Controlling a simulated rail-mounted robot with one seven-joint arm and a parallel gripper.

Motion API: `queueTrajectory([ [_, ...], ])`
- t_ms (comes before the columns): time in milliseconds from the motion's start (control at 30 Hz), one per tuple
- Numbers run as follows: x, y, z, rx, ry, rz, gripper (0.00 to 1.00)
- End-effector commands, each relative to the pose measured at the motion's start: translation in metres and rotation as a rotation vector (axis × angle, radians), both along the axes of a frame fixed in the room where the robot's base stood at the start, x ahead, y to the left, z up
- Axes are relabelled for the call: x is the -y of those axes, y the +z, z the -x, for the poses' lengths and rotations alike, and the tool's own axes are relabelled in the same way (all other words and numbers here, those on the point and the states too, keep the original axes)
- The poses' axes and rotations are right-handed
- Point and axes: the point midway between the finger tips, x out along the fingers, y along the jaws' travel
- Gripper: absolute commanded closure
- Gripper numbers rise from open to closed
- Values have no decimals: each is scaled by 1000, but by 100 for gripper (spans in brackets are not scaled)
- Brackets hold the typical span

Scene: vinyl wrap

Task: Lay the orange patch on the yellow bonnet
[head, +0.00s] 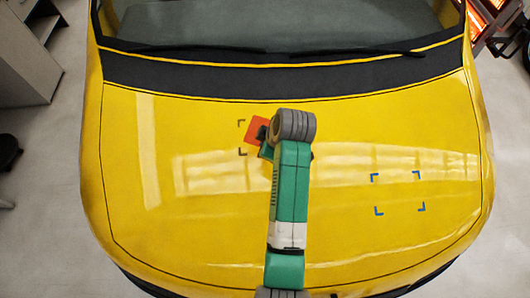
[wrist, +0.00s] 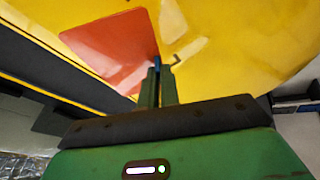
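The orange patch (head: 256,129) shows over the left-centre of the yellow bonnet (head: 220,225), turned at an angle to the dark corner marks (head: 241,123) beside it. In the wrist view the orange patch (wrist: 105,50) spreads to the left of the fingertips. My gripper (head: 264,136) is at the patch's right side. I cannot tell whether the patch touches the bonnet. My arm hides part of the marked area.
Blue corner marks (head: 398,193) outline an empty square on the bonnet's right side. The windscreen and wipers (head: 200,48) lie behind the bonnet. A grey cabinet (head: 28,55) stands at the far left, and a glowing heater lamp (head: 490,22) at the far right.

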Motion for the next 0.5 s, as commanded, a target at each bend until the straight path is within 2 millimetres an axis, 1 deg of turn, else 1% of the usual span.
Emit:
queueTrajectory([
  [33, 3, 7, -5, 2, 88, 1, 100],
  [100, 6, 13, -10, 7, 211, 2, 100],
  [200, 8, 17, -13, 11, 333, 5, 100],
  [367, 10, 19, -15, 14, 401, 6, 100],
  [500, 10, 12, -15, 15, 402, 6, 100],
])
